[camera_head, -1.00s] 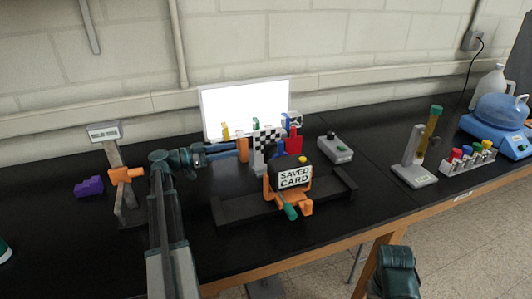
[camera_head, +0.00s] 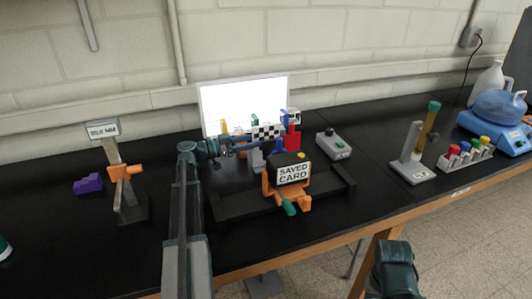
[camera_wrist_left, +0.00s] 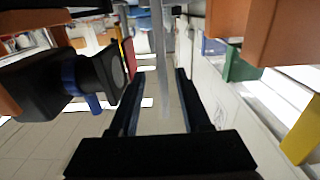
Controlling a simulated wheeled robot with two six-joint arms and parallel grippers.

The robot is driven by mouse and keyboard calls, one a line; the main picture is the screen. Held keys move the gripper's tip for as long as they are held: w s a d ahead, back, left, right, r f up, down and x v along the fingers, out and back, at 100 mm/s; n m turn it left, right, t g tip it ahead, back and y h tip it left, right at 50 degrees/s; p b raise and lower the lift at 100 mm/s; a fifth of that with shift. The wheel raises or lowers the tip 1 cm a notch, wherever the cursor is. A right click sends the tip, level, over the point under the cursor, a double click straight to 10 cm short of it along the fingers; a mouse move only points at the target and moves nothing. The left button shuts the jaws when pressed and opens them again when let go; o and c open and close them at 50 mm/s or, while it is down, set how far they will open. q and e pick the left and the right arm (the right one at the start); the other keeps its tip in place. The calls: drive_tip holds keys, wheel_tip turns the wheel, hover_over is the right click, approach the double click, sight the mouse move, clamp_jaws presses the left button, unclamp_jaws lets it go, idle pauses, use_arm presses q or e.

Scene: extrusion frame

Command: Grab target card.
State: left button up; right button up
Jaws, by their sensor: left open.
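A black-and-white checkered card (camera_head: 267,131) stands upright on the bench in front of a bright white panel. It looks like the target card, but no label on it is readable. My left gripper (camera_head: 268,146) reaches in from the left, its fingers crossing just in front of the checkered card and hiding its lower part. In the left wrist view the left gripper (camera_wrist_left: 160,80) is open, with a thin pale upright strip (camera_wrist_left: 160,60) between its fingers. I cannot tell whether this is the card edge-on.
A red piece (camera_head: 292,138) is just right of the card. A grey button box (camera_head: 333,144) is farther right. A signed post (camera_head: 116,165) and purple block (camera_head: 88,184) are left.

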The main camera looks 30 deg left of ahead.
sight(279, 134)
use_arm(q)
drive_tip(key=x, duration=0.5)
drive_tip(key=shift+a+r, duration=0.15)
drive_tip(key=shift+r, duration=0.15)
clamp_jaws()
idle(1.0)
